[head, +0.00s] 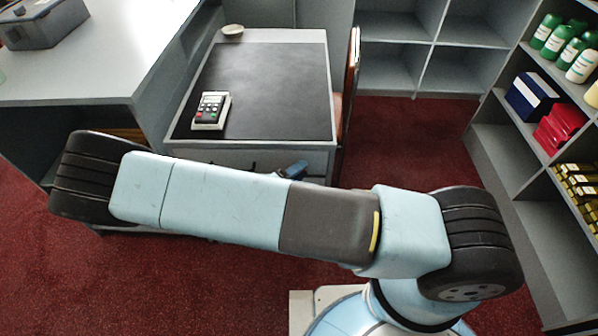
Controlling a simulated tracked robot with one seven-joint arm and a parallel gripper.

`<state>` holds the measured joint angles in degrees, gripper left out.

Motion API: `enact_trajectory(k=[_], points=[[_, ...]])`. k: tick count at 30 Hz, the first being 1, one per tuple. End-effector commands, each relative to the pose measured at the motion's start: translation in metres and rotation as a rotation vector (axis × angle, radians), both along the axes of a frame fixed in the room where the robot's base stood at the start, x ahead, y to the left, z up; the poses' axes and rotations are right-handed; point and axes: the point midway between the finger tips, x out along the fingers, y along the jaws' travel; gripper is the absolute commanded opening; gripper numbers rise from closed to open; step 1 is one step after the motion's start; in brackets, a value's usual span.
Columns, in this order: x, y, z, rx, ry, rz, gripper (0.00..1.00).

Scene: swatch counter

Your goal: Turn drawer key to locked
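The desk (322,110) stands ahead with a grey frame and a dark top. Only a strip of its drawer front (212,157) shows above my arm. My arm crosses the picture in front of the desk and hides the rest of that front. No key or lock can be made out. A small blue part (292,170), which looks like my wrist, peeks over the arm close to the desk front. My gripper's fingers cannot be made out behind the arm, nor whether they touch anything.
A card terminal (210,110) and a small pale dish (232,30) are on the desk. A chair (350,75) stands at its right side. Shelves (510,150) with bottles and boxes line the right. Red carpet is open between.

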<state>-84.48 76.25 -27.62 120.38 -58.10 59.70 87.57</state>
Motion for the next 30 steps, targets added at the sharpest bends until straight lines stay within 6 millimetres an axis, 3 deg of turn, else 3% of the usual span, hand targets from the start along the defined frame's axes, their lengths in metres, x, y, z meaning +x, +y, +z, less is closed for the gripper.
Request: enact_trajectory(k=[11,30], points=[[-0.0002,0.0001,-0.0002,0.000,0.000,0.000,0.00],[-0.0008,-0.0010,-0.0033,-0.089,0.008,0.000,0.00]])
